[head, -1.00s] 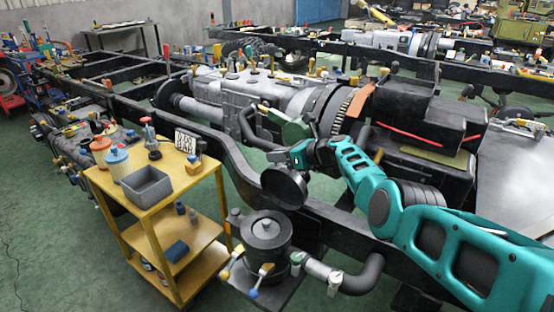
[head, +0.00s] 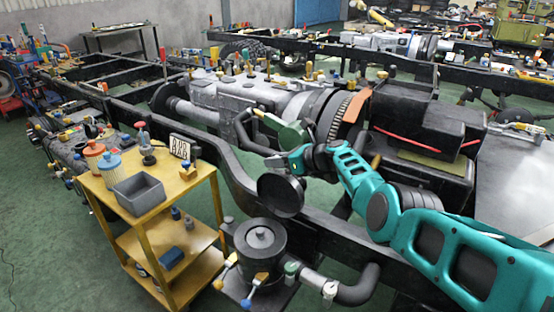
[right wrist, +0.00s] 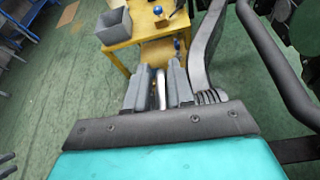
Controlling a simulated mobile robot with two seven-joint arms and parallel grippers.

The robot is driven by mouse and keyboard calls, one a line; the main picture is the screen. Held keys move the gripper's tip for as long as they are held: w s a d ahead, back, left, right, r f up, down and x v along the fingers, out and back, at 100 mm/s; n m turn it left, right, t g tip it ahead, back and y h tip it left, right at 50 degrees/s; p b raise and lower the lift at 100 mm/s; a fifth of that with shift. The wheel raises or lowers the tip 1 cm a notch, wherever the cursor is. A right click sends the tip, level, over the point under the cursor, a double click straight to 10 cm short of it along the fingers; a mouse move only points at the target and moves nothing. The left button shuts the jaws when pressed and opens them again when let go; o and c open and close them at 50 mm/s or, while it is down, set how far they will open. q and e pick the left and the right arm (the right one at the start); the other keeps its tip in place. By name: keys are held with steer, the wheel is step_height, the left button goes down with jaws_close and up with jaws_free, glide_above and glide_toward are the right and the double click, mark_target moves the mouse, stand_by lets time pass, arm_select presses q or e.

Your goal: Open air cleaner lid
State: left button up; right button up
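The air cleaner (head: 260,247) is a dark round canister at the lower middle of the head view. Its top is uncovered and shows a round inner part with a knob. Clips with yellow and blue ends stand off its side. The lid (head: 281,196), a black round disc, stands nearly upright above and slightly right of the canister, apart from it. My right gripper (head: 283,160) is at the lid's upper edge and appears shut on it. In the right wrist view its fingers (right wrist: 159,88) are close together with a thin pale strip between them. My left gripper is out of view.
A yellow cart (head: 150,205) with a grey bin (head: 139,194) and bottles stands left of the canister. The black chassis rail (head: 235,172) runs behind it, with the engine (head: 250,95) beyond. A dark pipe (head: 357,290) leaves the canister rightwards.

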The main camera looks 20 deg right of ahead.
mark_target(291, 177)
steer(key=shift+o, duration=1.2)
steer(key=shift+s+d+r+p, duration=0.15)
steer(key=shift+d+r+p, duration=0.15)
steer(key=shift+p, duration=0.35)
steer(key=shift+p+v, duration=0.95)
steer(key=shift+v, duration=1.15)
steer(key=v, duration=0.8)
steer(key=shift+s+a+f, duration=0.1)
steer(key=shift+a+f, duration=0.05)
steer(key=shift+f, duration=0.05)
